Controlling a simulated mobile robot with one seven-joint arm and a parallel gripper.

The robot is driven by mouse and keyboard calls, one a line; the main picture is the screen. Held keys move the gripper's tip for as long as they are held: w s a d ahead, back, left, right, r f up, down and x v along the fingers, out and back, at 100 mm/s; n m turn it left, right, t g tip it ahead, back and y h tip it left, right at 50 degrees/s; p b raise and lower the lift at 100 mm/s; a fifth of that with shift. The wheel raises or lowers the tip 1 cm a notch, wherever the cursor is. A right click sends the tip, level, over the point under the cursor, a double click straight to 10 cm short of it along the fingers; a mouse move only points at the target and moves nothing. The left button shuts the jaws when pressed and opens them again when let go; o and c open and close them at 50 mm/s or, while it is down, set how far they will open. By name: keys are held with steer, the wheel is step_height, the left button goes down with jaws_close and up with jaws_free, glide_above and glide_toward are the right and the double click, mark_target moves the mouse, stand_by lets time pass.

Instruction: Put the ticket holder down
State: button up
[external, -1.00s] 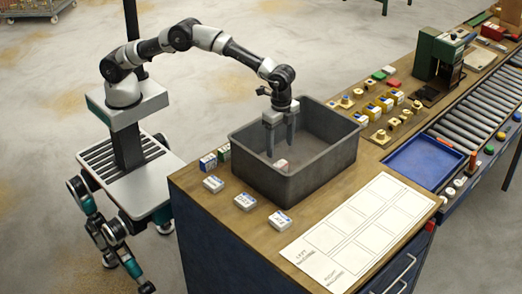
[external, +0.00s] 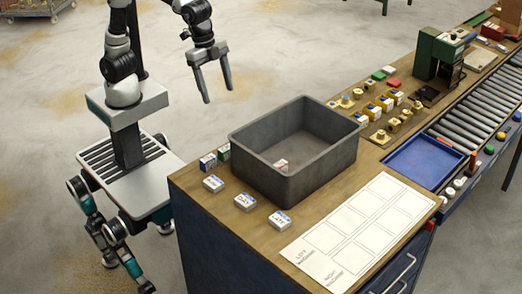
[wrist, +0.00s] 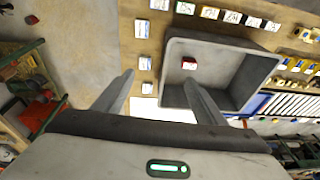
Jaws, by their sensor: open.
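A small red and white block, which looks like the ticket holder (external: 281,165), lies on the floor of the grey bin (external: 257,170) on the bench. In the wrist view the small block (wrist: 189,64) shows a red side inside the bin (wrist: 236,42).
Several small white labelled blocks (external: 245,202) stand in front of the bin. A white printed sheet (external: 360,230) lies to its right. A blue tray (external: 424,163), brass parts (external: 380,137) and a roller conveyor (external: 480,110) are farther right.

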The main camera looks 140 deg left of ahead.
steer(key=s+d+f+t, duration=0.1)
steer(key=s+d, duration=0.3)
steer(key=s, duration=0.7)
steer(key=s+d+f+t, duration=0.1)
steer(key=s+d, duration=0.4)
steer(key=s, duration=0.7)
steer(key=shift+d+t+h, duration=0.2)
steer(key=shift+t+h, duration=0.2)
steer(key=shift+f, duration=0.1)
steer(key=shift+c, duration=0.4)
steer(key=shift+c, duration=0.7)
